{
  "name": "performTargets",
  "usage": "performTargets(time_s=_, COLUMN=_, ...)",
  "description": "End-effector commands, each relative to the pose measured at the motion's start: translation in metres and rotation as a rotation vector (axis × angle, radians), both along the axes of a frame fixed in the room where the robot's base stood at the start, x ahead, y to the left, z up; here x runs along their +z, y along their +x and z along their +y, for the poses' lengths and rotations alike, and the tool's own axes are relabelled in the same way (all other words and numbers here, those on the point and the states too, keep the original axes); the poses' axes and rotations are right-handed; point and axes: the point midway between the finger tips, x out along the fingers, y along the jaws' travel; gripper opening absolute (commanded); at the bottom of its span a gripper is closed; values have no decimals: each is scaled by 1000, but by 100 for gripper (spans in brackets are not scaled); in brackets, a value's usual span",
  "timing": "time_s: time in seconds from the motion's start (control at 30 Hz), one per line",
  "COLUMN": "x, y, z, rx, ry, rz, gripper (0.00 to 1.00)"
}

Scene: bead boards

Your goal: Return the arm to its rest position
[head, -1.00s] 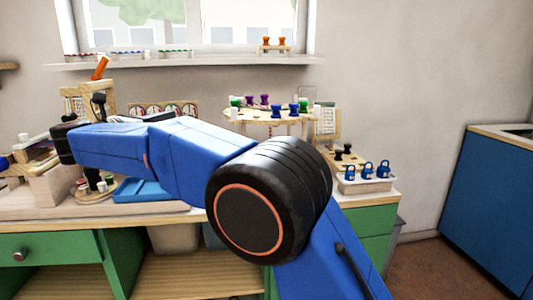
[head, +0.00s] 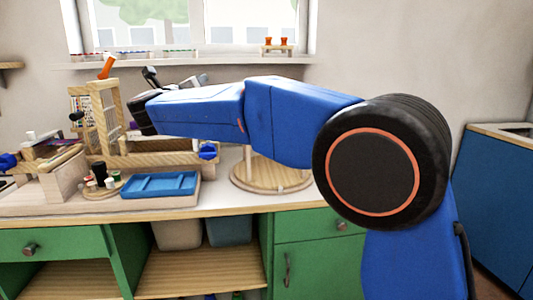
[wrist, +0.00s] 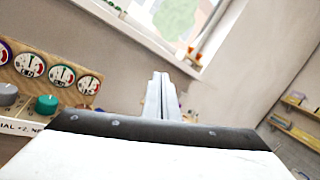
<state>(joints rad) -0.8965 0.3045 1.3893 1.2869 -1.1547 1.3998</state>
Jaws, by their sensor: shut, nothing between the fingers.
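My blue arm stretches across the head view from the lower right toward the left, raised above the workbench. My gripper (wrist: 160,98) shows in the wrist view with its two pale fingers pressed together and nothing between them. It points up toward the window and the wall. In the head view the gripper is mostly hidden behind the arm's own wrist; only small grey and dark parts show above the arm.
A wooden frame (head: 104,110) and a blue tray (head: 160,185) stand on the bench, left of and below the arm. A round wooden stand (head: 268,176) sits beneath the arm. A row of dials (wrist: 61,74) shows at left in the wrist view. The windowsill (head: 185,64) runs behind.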

Motion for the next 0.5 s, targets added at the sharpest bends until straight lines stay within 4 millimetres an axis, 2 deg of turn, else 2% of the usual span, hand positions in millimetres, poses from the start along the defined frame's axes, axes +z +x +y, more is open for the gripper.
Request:
performTargets(time_s=0.03, x=12, y=4, z=-20, rx=20, ry=-64, rz=-4, gripper=0)
performTargets(time_s=0.23, x=36, y=8, z=-74, rx=123, ry=-379, rz=-5, gripper=0)
performTargets(time_s=0.37, x=38, y=0, z=-107, rx=182, ry=-595, rz=2, gripper=0)
performTargets(time_s=0.5, x=27, y=-18, z=-142, rx=242, ry=-837, rz=20, gripper=0)
